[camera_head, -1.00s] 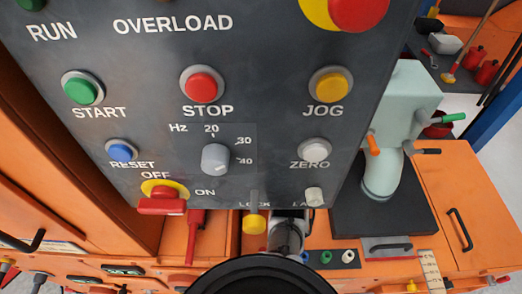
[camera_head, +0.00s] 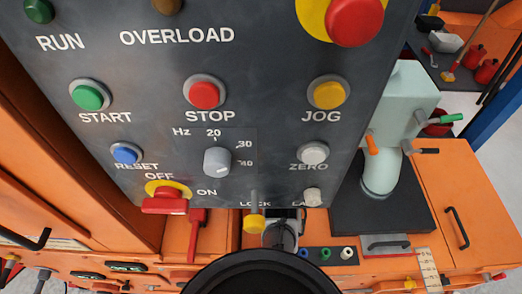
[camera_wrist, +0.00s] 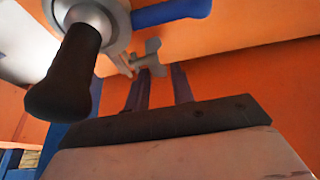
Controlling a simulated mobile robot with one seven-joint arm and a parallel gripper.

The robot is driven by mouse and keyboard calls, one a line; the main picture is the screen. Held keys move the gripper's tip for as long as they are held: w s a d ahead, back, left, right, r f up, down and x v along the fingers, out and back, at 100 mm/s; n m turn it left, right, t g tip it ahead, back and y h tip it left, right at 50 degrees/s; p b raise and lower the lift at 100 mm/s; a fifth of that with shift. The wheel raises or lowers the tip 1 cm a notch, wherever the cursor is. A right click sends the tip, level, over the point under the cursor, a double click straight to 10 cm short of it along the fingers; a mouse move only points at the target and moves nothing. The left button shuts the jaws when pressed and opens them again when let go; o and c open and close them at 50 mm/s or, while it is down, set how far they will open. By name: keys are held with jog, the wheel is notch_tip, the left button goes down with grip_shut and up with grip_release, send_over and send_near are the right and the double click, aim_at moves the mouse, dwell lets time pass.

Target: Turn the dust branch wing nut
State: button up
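In the wrist view a grey metal wing nut (camera_wrist: 151,55) sits on a grey fitting against the orange body. I take it to be the dust branch wing nut. My gripper (camera_wrist: 162,70) reaches up toward it with two dark fingers held apart. The left fingertip overlaps the wing nut's lower edge in the picture, and the right fingertip lies to its right. I cannot tell whether they touch. The wing nut does not show in the head view, where the control panel and my own body cover the gripper.
In the wrist view, a black-gripped handle (camera_wrist: 67,75) hangs close at the left and a blue handle (camera_wrist: 172,12) is above the nut. In the head view, the dark control panel (camera_head: 110,130) overhangs my arm, with a red lever (camera_head: 165,205) and a yellow-ended lock lever (camera_head: 254,222) at its bottom.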

grip_shut()
jog(key=shift+a+h+p, duration=0.35)
jog(key=shift+a+h, duration=0.05)
jog(key=shift+h, duration=0.7)
jog(key=h, duration=0.3)
jog(key=shift+a+f, duration=0.25)
jog(key=shift+f, duration=0.1)
jog(key=shift+o, duration=2.2)
grip_release()
notch_tip(320, 180, up, 14)
jog(key=a, duration=0.1)
jog(key=shift+b, duration=0.4)
jog(key=shift+f, duration=0.1)
